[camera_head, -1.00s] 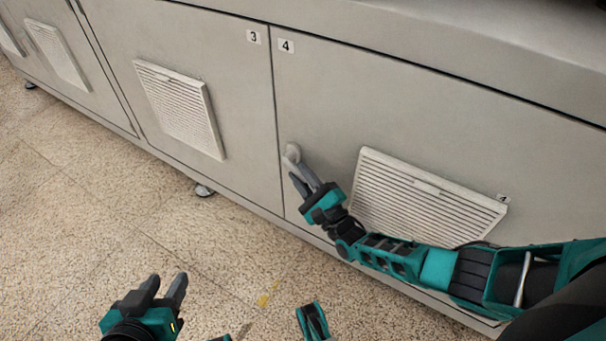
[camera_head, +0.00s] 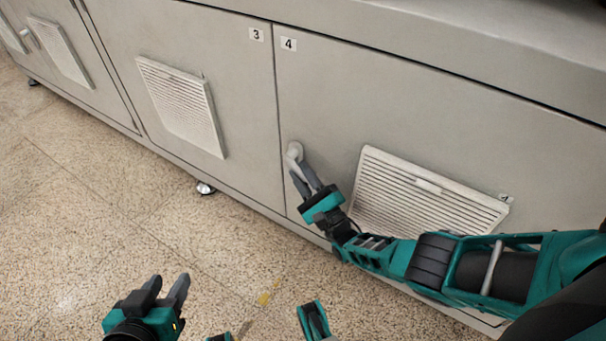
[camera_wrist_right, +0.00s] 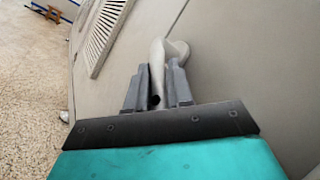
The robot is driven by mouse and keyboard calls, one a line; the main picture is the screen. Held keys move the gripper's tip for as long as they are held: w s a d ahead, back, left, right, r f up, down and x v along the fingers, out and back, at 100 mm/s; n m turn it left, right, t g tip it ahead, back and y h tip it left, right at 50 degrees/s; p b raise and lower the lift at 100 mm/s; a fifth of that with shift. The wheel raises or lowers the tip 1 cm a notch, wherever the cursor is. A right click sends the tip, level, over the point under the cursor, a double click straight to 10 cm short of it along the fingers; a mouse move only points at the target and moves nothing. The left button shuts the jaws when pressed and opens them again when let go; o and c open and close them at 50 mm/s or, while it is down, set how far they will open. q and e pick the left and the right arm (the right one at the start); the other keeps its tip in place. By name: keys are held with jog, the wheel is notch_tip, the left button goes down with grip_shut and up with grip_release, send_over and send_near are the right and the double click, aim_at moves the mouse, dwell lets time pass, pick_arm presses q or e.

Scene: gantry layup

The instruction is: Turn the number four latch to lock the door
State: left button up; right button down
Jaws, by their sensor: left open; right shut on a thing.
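The number four door (camera_head: 430,110) is a flat grey panel flush with the cabinet front, with a "4" label (camera_head: 288,44) at its top left corner. Its latch (camera_head: 294,152) is a small pale grey handle near the door's left edge. My right gripper (camera_head: 303,178) is shut on the latch; in the right wrist view the latch (camera_wrist_right: 158,62) stands between the two dark fingers, its rounded head beyond the fingertips. The fingers hide part of the handle. My left gripper (camera_head: 172,285) is open and empty, low over the floor at the bottom left.
A white louvred vent (camera_head: 425,195) sits on the door right of the latch, close above my right forearm. The number three door (camera_head: 235,90) with its own vent (camera_head: 180,105) lies to the left. The speckled floor (camera_head: 110,215) in front is clear.

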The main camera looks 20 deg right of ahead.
aim_at(307, 182)
jog(key=c, duration=1.1)
grip_release()
jog(key=shift+v, duration=3.75)
